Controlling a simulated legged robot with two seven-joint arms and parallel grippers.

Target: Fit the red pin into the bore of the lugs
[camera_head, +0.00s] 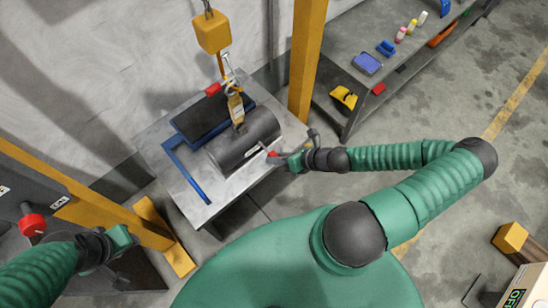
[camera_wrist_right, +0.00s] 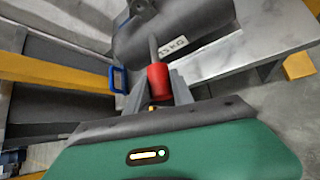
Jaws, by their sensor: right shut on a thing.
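The red pin (camera_head: 273,155) has a red grip and a thin grey shaft, and it also shows in the right wrist view (camera_wrist_right: 158,82). My right gripper (camera_head: 283,158) is shut on its red grip; its fingers flank the grip in the wrist view (camera_wrist_right: 159,92). The shaft points toward the dark grey barrel (camera_head: 229,152), over its "15 KG" label in the wrist view. A grey lug (camera_wrist_right: 125,17) stands on the barrel, left of the shaft; the bore is not clear. My left gripper (camera_head: 124,238) is at lower left, away from the barrel; its jaws are unclear.
The barrel lies on a metal table (camera_head: 186,194) with a blue bar (camera_head: 186,174) and a dark slab (camera_head: 196,121). A yellow hoist block (camera_head: 212,33) hangs above. A yellow post (camera_head: 305,62) and a bench (camera_head: 339,68) with small items stand to the right.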

